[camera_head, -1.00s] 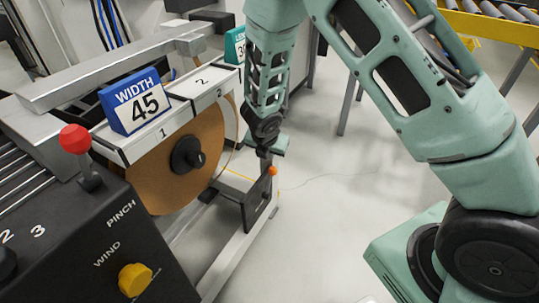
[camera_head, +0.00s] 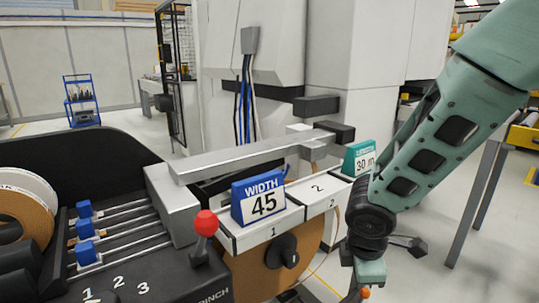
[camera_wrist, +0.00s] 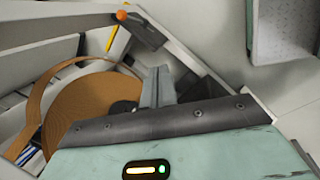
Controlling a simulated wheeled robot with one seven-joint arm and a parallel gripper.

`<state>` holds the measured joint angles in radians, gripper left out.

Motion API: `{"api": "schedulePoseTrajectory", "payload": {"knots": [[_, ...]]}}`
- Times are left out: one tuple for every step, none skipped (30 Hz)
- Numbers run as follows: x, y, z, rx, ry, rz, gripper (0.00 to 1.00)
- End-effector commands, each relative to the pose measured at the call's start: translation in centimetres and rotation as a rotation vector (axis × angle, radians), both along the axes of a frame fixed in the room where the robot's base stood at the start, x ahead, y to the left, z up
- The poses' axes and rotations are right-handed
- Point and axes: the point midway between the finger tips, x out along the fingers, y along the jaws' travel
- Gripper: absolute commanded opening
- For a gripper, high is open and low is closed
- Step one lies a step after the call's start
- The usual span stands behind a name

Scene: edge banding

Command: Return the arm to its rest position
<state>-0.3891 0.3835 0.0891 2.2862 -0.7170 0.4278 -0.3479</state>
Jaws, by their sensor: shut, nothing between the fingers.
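My green arm (camera_head: 440,135) comes in from the upper right of the head view and reaches down beside the machine's front. Its dark wrist (camera_head: 372,222) hangs low, to the right of the numbered ledge. In the wrist view my gripper (camera_wrist: 158,76) shows its grey fingers together, with nothing between them. Behind the fingers is a coil of brown edge banding (camera_wrist: 85,105), which the gripper partly covers. The same brown coil (camera_head: 262,280) shows under the ledge in the head view. I cannot tell the exact gap between the fingers and the coil.
The machine carries a blue WIDTH 45 sign (camera_head: 258,198), a green 30 m sign (camera_head: 358,158) and a red-knobbed lever (camera_head: 205,224). An orange knob (camera_wrist: 121,15) stands near the gripper. A blue cart (camera_head: 81,100) stands far back. Open floor (camera_head: 425,265) lies right of the arm.

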Motion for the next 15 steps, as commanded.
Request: {"api": "schedulePoseTrajectory", "payload": {"knots": [[-2.4, 0.9, 1.8, 0.048, 0.003, -0.098, 0.0], [-3.8, 1.4, 2.5, 0.075, 0.011, -0.161, 0.0], [-5.7, 1.9, 3.5, 0.105, 0.024, -0.239, 0.0], [-7.0, 2.3, 4.0, 0.127, 0.035, -0.292, 0.0], [-8.2, 2.6, 4.6, 0.146, 0.046, -0.344, 0.0], [-9.8, 3.0, 5.2, 0.169, 0.06, -0.403, 0.0], [-10.9, 3.2, 5.6, 0.183, 0.07, -0.444, 0.0], [-12.0, 3.5, 6.0, 0.198, 0.081, -0.486, 0.0], [-13.3, 3.7, 6.4, 0.214, 0.095, -0.534, 0.0], [-14.3, 3.9, 6.7, 0.225, 0.105, -0.57, 0.0], [-15.3, 4.1, 7.0, 0.237, 0.115, -0.603, 0.0], [-16.5, 4.3, 7.3, 0.249, 0.13, -0.648, 0.0], [-17.4, 4.4, 7.6, 0.26, 0.14, -0.68, 0.0], [-18.3, 4.6, 7.8, 0.269, 0.15, -0.71, 0.0], [-19.5, 4.7, 8.1, 0.28, 0.163, -0.752, 0.0]]}}
